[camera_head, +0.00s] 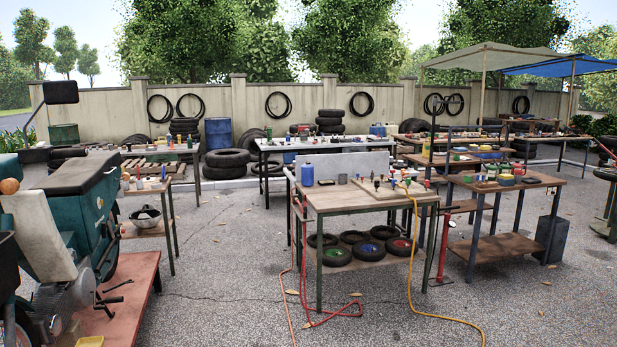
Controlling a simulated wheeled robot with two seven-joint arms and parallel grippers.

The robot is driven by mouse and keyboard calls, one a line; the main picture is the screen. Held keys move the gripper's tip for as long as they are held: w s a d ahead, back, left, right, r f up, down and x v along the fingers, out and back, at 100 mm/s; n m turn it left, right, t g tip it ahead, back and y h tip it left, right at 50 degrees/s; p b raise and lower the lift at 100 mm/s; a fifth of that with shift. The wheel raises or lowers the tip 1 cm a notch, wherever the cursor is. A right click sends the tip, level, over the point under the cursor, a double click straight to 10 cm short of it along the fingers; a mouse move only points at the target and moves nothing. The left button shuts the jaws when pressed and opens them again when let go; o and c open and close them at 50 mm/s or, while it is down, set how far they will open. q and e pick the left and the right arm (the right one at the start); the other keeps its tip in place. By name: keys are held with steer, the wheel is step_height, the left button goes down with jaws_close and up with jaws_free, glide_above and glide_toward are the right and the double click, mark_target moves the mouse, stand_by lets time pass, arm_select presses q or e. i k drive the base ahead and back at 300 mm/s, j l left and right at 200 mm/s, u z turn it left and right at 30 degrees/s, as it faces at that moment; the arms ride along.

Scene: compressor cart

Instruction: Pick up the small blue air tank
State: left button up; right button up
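A small blue container (307,174) stands upright at the back left corner of the near wooden work table (345,201). It looks like the small blue air tank, but it is too small in view to be sure. Nothing covers it from this side. Neither of my grippers shows in the head view.
Small fittings and a board (392,189) lie on the near table, with several small wheels (368,250) on its lower shelf. A yellow hose (412,270) and a red hose (303,275) trail to the ground. A motorcycle (75,240) stands left. Open gravel lies in front.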

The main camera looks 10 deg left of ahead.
mark_target(307, 168)
steer(key=z, duration=0.55)
steer(key=i, duration=4.7)
steer(key=i+u, duration=0.25)
